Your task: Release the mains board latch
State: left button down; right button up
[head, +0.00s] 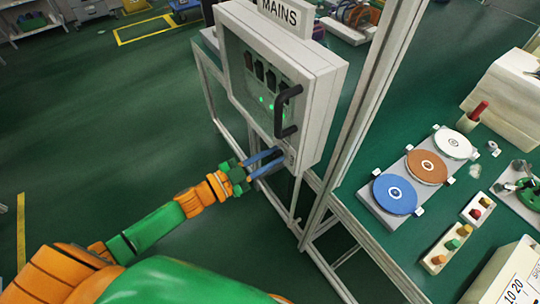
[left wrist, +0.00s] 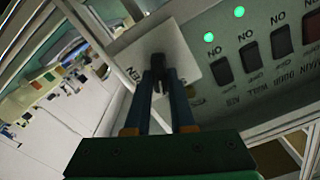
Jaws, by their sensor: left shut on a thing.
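The mains board (head: 321,75) is a grey box on a frame under a "MAINS" sign (head: 279,11). Its windowed door looks closed and has a black bar handle (head: 288,111). My left gripper (head: 281,157) is at the lower edge of the box, below the handle. In the left wrist view, the blue fingers of my left gripper (left wrist: 158,78) are closed around a small black latch (left wrist: 158,64). The latch sits in front of a pale plate (left wrist: 186,58) with partly hidden lettering. In the head view the fingers hide the latch. My right gripper is not in view.
Dark switches (left wrist: 249,56) and green lights (left wrist: 209,38) are beside the plate. A metal post (head: 362,105) stands right of the board. Beyond it, a green bench (head: 372,229) holds coloured discs (head: 395,194) and button blocks. Green floor (head: 110,120) on the left is clear.

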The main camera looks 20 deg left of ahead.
pick_arm(q)
jog(key=m, duration=0.6)
jog(key=shift+d+f+m+b, duration=0.1)
jog(key=shift+f+m+b, duration=0.1)
jog(key=shift+m+b, duration=0.15)
jog(key=m+b, duration=0.1)
jog(key=m, duration=0.5)
dwell(0.4)
jog(key=c, duration=0.8)
grip_release()
jog(key=shift+o, duration=0.2)
jog(key=shift+f, duration=0.1)
jog(key=shift+s+a+b, duration=0.2)
jog(key=shift+s+b, duration=0.1)
jog(key=shift+b, duration=0.05)
jog(key=b+v, duration=0.1)
jog(key=v, duration=0.5)
